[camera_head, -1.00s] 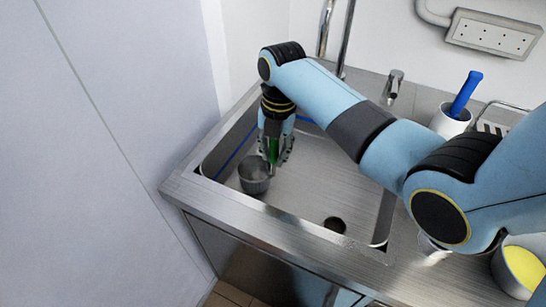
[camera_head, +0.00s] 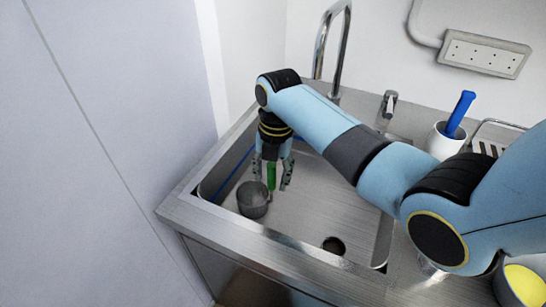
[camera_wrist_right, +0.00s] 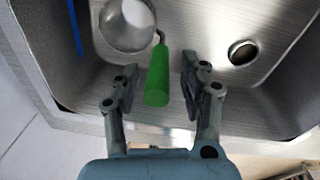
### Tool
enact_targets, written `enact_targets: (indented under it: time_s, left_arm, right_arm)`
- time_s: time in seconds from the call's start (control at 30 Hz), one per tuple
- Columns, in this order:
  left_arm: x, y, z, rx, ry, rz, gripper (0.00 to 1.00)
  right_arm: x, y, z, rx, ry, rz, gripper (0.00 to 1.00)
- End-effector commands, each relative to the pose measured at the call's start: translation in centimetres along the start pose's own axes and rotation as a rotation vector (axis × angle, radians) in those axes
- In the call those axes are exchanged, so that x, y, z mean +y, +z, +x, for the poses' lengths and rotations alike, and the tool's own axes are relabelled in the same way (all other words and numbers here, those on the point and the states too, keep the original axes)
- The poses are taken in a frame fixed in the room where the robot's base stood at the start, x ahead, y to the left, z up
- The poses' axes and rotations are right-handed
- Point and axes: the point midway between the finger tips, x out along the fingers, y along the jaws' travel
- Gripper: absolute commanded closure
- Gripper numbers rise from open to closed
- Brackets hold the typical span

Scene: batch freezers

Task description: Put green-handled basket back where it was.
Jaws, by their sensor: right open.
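The green-handled basket (camera_head: 253,201) is a small grey metal cup that sits in the left part of the steel sink (camera_head: 318,213). Its green handle (camera_head: 271,177) points up between the fingers of my right gripper (camera_head: 272,184). In the right wrist view the basket (camera_wrist_right: 127,26) is at the top and the handle (camera_wrist_right: 157,78) runs down between the two open fingertips of the gripper (camera_wrist_right: 157,92), with gaps on both sides. My right gripper is open. My left gripper is in neither view.
A faucet (camera_head: 344,50) and a small tap (camera_head: 389,102) stand behind the sink. A white cup (camera_head: 441,143) with a blue-handled tool (camera_head: 460,112) and a yellow-topped container (camera_head: 525,283) are on the right. A drain hole (camera_head: 334,245) shows in the sink floor. A pale wall is close on the left.

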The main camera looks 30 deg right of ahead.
Motion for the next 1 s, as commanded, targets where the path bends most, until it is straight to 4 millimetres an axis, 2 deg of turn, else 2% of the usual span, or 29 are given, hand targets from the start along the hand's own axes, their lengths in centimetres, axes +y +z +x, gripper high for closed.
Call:
enact_targets:
  time_s: [0.3,0.5,0.67,1.0]
  left_arm:
    - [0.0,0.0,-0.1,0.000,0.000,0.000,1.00]
    - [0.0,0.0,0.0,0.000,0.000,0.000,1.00]
    - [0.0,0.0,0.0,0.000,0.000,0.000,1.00]
    - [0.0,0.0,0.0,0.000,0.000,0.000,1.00]
  right_arm:
    - [0.1,0.1,-7.0,-0.004,0.003,0.000,0.56]
    - [0.0,0.1,-9.9,-0.003,0.002,0.000,0.56]
    - [0.0,0.0,-10.6,-0.002,0.000,0.001,0.56]
    - [0.0,0.0,-10.6,-0.001,0.000,0.000,0.56]
